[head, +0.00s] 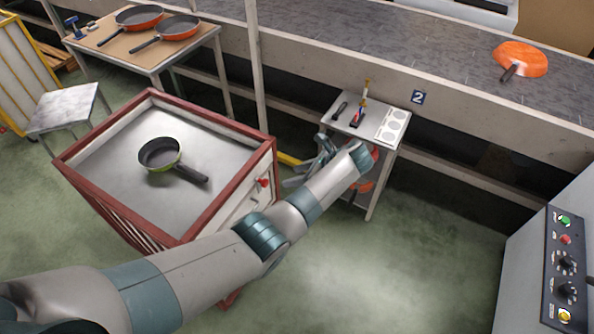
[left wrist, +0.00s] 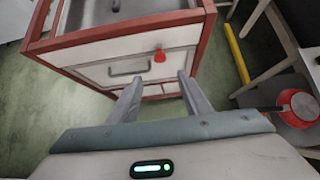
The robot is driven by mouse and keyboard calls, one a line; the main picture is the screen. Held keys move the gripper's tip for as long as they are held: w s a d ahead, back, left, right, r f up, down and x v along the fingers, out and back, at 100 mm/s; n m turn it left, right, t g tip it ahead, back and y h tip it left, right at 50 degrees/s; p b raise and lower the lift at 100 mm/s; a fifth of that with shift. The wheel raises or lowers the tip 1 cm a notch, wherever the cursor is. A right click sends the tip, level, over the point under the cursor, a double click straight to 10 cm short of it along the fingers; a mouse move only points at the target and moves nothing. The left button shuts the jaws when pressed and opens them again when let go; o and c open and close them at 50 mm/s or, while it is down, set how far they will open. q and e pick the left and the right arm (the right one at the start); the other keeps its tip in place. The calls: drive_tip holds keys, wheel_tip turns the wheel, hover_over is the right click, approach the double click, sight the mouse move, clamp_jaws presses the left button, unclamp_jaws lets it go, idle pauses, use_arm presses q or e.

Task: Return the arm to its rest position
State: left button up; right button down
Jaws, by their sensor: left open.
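My left arm reaches in from the lower left of the head view. Its gripper (head: 302,172) is beside the right side of the red-framed cart (head: 90,143), between the cart and the small side table. In the left wrist view the two fingers (left wrist: 158,92) are spread apart with nothing between them. Beyond them are the cart's drawer front (left wrist: 130,68) and a red knob (left wrist: 160,55). My right gripper is not in view.
A green pan (head: 162,155) lies in the cart's top. An orange pan (head: 520,58) is on the conveyor (head: 420,40). The small table (head: 345,122) stands close by the arm, with a red pan (left wrist: 300,106) low on it. A control panel (head: 566,270) is at right. Open floor lies in front.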

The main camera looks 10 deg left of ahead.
use_arm(q)
drive_tip(key=s+a+f+n+g+h+b, duration=0.1)
drive_tip(key=s+a+f+n+h, duration=0.1)
drive_tip(key=s+f, duration=0.8)
drive_tip(key=s+a+f+n+h+b, duration=0.1)
drive_tip(key=s+f+n+h, duration=0.15)
drive_tip(key=s+f, duration=0.75)
drive_tip(key=s+a+f+n+g+h+b, duration=0.1)
drive_tip(key=s+a+f+n, duration=0.3)
drive_tip(key=f, duration=1.2)
drive_tip(key=s+a+f+n+h, duration=0.1)
drive_tip(key=s+f, duration=0.4)
drive_tip(key=s, duration=0.7)
drive_tip(key=s+a+f+n+h+b, duration=0.1)
drive_tip(key=s+a+f+n, duration=0.3)
drive_tip(key=s, duration=0.9)
drive_tip(key=s+a+f+n+h+b, duration=0.1)
drive_tip(key=s+a+f+n, duration=0.2)
drive_tip(key=s, duration=0.9)
wheel_tip(320, 180, down, 3)
drive_tip(key=n, duration=0.3)
drive_tip(key=shift+s+r, duration=0.15)
drive_tip(key=shift+s, duration=0.25)
drive_tip(key=shift+d, duration=0.1)
